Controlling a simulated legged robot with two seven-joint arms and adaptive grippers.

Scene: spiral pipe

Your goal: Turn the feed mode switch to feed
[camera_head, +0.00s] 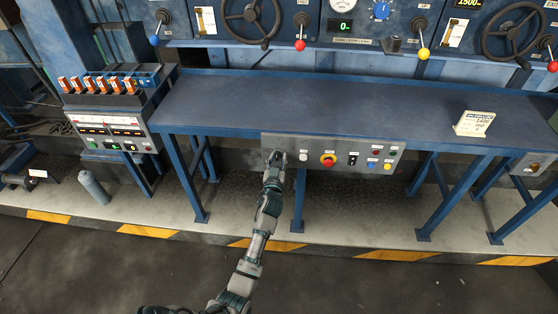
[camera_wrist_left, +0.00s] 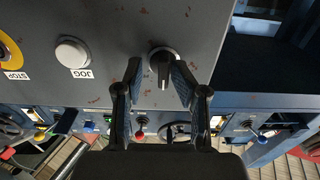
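A grey control panel (camera_head: 350,170) hangs under the front edge of the blue bench. In the left wrist view a black rotary knob (camera_wrist_left: 164,64) with a pointer handle sits on this panel; I take it for the feed mode switch, though no label for it is readable. My left gripper (camera_head: 277,157) is at the panel's left end and hides the knob in the head view. In the wrist view its two fingers (camera_wrist_left: 158,74) are apart, one on each side of the knob; I cannot tell whether they touch it. My right gripper is not in view.
A white JOG button (camera_wrist_left: 72,52) is beside the knob, with a red stop button in a yellow ring (camera_head: 328,160) beyond. The blue bench (camera_head: 330,100) is above the panel. Bench legs stand below.

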